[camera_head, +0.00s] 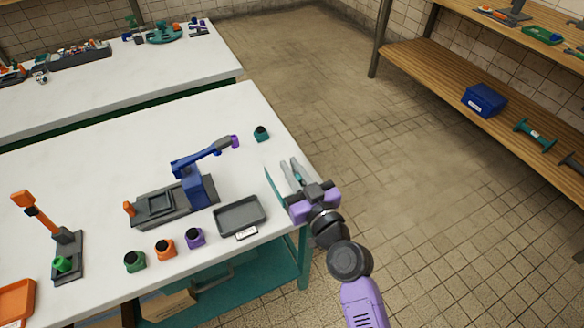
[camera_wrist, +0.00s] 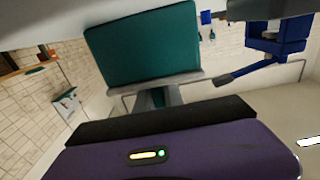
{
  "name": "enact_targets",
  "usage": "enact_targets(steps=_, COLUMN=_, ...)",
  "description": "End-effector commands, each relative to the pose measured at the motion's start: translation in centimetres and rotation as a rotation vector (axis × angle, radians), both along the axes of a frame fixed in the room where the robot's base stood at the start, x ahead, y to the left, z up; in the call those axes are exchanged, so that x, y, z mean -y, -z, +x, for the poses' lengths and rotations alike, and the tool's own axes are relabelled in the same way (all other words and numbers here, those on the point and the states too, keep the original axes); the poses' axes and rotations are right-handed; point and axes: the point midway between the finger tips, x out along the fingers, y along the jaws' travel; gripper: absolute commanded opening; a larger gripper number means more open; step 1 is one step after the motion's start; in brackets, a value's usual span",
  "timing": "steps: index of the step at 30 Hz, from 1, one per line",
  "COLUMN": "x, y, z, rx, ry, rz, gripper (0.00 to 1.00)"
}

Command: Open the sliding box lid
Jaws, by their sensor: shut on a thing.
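A teal flat panel, which looks like the lid, shows nearly edge-on in the head view (camera_head: 272,182), tilted up at the table's right edge. It fills the upper middle of the wrist view (camera_wrist: 145,45), with a grey strip along its near edge. My gripper (camera_head: 291,168) is at that panel, its grey fingers shut on it; the fingers also show in the wrist view (camera_wrist: 160,97). The exact contact is partly hidden. A shallow grey open-topped box (camera_head: 240,228) with a white label sits on the table to the left of my gripper, apart from it.
A blue jointed fixture (camera_head: 196,190) stands on the white table (camera_head: 90,185) left of the grey box. Purple, orange and green capped jars (camera_head: 165,249) stand near the front edge. A teal jar (camera_head: 261,133) is behind. The floor at right is clear up to wooden shelves (camera_head: 470,85).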

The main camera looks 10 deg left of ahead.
Motion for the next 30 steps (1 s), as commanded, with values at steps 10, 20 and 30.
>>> enact_targets(steps=10, x=-0.1, y=0.1, z=0.2, rx=0.0, ry=-0.001, rz=0.0, gripper=0.0)
enact_targets(steps=20, x=-2.2, y=0.2, z=3.3, rx=-0.002, ry=0.0, rz=-0.001, gripper=0.0)
enact_targets(steps=30, x=-2.3, y=0.1, z=3.5, rx=-0.002, ry=0.001, rz=-0.001, gripper=0.14)
